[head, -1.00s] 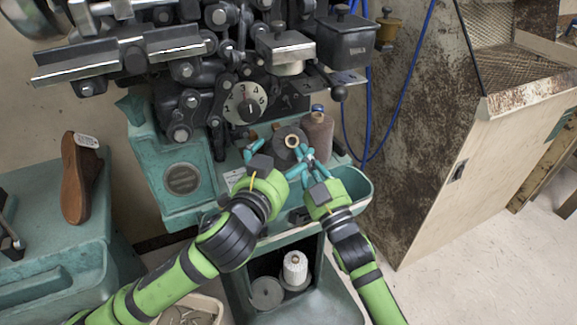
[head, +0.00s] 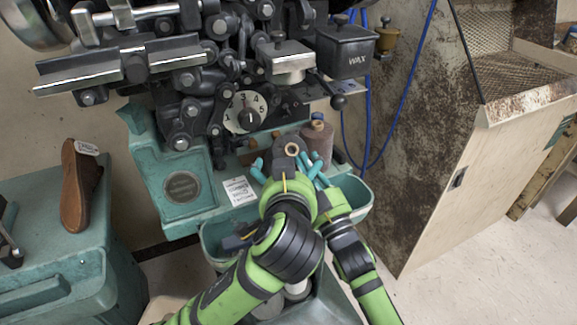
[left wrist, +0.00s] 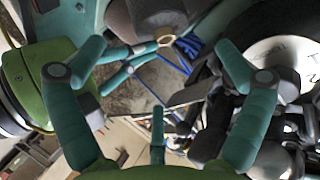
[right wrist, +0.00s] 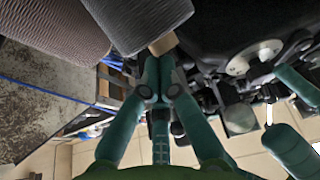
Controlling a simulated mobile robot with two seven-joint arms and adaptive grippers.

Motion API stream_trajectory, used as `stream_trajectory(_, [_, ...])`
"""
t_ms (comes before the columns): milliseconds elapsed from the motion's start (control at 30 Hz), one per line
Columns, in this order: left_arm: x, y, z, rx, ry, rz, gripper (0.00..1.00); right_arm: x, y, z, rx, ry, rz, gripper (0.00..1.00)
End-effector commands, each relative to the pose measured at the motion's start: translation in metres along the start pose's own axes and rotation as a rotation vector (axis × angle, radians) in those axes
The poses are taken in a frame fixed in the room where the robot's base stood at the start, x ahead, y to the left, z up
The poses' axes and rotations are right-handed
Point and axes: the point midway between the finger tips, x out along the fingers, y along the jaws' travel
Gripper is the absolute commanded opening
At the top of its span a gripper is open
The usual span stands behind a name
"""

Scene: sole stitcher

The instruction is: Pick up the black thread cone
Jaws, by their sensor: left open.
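The black thread cone (head: 287,144) looks dark grey with a tan core at its top and stands below the stitcher's dial. In the right wrist view the cone (right wrist: 138,18) hangs over my right gripper's tips, and it also shows in the left wrist view (left wrist: 150,15). My right gripper (head: 312,170) has its fingertips (right wrist: 159,62) together close beside the tan core; I cannot tell whether they touch it. My left gripper (left wrist: 140,60) is open and empty near the cone, with its arm crossing in front of the right one in the head view.
A brown thread cone (head: 318,140) stands close at the right of the black one. The stitcher's dial (head: 244,112) and black mechanism (head: 215,60) crowd the space above. The green tray (head: 357,192) lies below. A rusty-sided cabinet (head: 450,150) stands at the right.

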Motion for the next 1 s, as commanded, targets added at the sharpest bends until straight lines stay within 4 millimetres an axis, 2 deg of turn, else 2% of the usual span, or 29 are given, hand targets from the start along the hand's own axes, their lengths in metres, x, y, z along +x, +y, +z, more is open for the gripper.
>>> stream_trajectory(33, [0.006, -0.001, 0.001, 0.002, -0.002, -0.003, 1.0, -0.002, 0.0, 0.007, 0.001, -0.019, 0.002, 0.0])
stream_trajectory(400, [0.074, -0.001, 0.001, 0.002, -0.003, -0.004, 1.0, -0.002, 0.0, 0.007, 0.001, -0.019, 0.002, 0.0])
stream_trajectory(600, [0.102, -0.001, 0.001, 0.001, -0.001, -0.003, 1.0, -0.002, 0.0, 0.007, 0.001, -0.019, 0.002, 0.0])
stream_trajectory(800, [0.114, -0.001, 0.001, -0.001, -0.002, -0.001, 1.0, -0.002, 0.0, 0.007, 0.001, -0.019, 0.002, 0.0])
stream_trajectory(1000, [0.115, -0.001, 0.001, -0.001, -0.001, 0.0, 1.0, -0.002, 0.0, 0.007, 0.001, -0.019, 0.002, 0.0])
